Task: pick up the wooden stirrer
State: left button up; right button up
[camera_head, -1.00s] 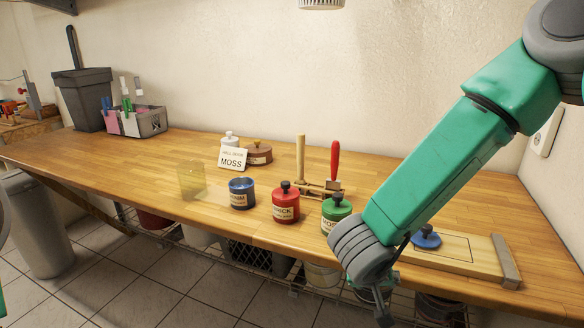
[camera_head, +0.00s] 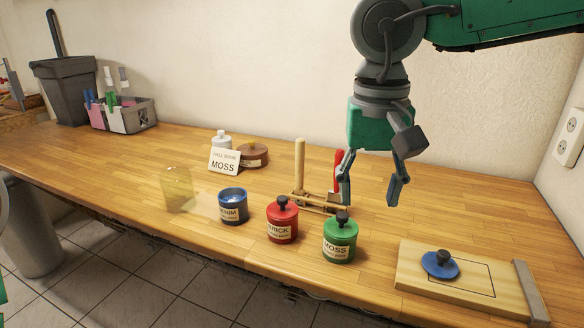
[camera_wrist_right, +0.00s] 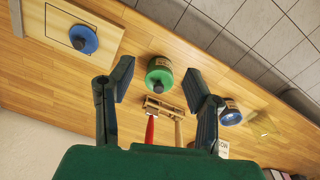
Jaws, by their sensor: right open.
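The wooden stirrer (camera_head: 299,160) stands upright with its pale handle up in a small wooden rack (camera_head: 322,207) on the bench. Beside it in the rack is a red-handled tool (camera_head: 337,168), partly behind a finger of my right gripper. My right gripper (camera_head: 369,199) points down, open and empty, to the right of the rack and apart from the stirrer. In the right wrist view the stirrer (camera_wrist_right: 179,133) and the red handle (camera_wrist_right: 150,132) show beyond the open fingers (camera_wrist_right: 158,78). My left gripper is not in view.
Green MOSS (camera_head: 340,242), red BRICK (camera_head: 282,222) and blue DENIM (camera_head: 233,208) canisters stand in front of the rack. A board (camera_head: 415,272) with a blue knobbed lid (camera_head: 440,264) lies front right.

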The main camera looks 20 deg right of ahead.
aim_at(299, 191)
jog(key=i, duration=1.1)
